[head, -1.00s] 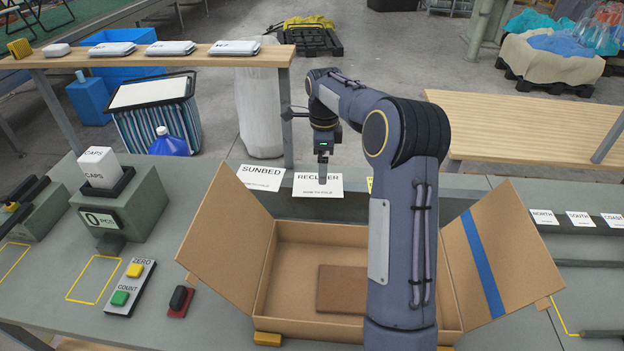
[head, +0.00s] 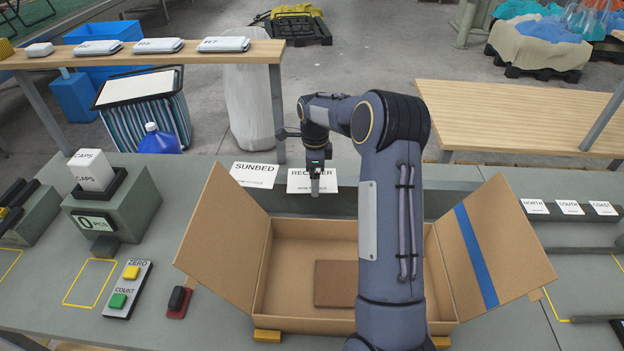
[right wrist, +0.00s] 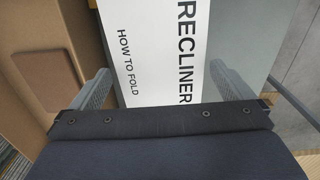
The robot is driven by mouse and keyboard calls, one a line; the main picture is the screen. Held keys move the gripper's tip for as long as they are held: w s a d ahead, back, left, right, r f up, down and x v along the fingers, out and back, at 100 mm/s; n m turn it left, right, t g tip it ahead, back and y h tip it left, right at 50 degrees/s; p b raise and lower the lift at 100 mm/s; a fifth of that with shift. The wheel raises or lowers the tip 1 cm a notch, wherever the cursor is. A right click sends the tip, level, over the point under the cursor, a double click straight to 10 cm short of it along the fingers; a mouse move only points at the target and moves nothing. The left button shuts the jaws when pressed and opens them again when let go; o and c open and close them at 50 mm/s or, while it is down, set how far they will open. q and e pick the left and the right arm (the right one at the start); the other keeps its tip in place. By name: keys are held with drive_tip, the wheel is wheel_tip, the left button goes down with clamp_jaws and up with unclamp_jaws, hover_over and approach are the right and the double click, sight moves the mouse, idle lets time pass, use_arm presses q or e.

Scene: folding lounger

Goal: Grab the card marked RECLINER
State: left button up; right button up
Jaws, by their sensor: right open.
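The white card marked RECLINER (head: 300,182) stands behind the open box, just right of the card marked SUNBED (head: 254,175). My right gripper (head: 315,190) is in front of the RECLINER card and hides the middle of its lettering in the head view. In the right wrist view the RECLINER card (right wrist: 155,45) lies between my two open fingers, with "HOW TO FOLD" readable. I cannot tell whether the fingers touch it. My left gripper is not in view.
An open cardboard box (head: 290,240) with a brown flat piece (head: 335,283) inside sits in front of the cards, its flaps spread. A counter with a CAPS box (head: 92,172) stands at left. Small NORTH, SOUTH and COAST cards (head: 570,207) are at right.

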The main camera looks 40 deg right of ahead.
drive_tip(key=c, duration=0.7)
drive_tip(key=shift+r, duration=0.1)
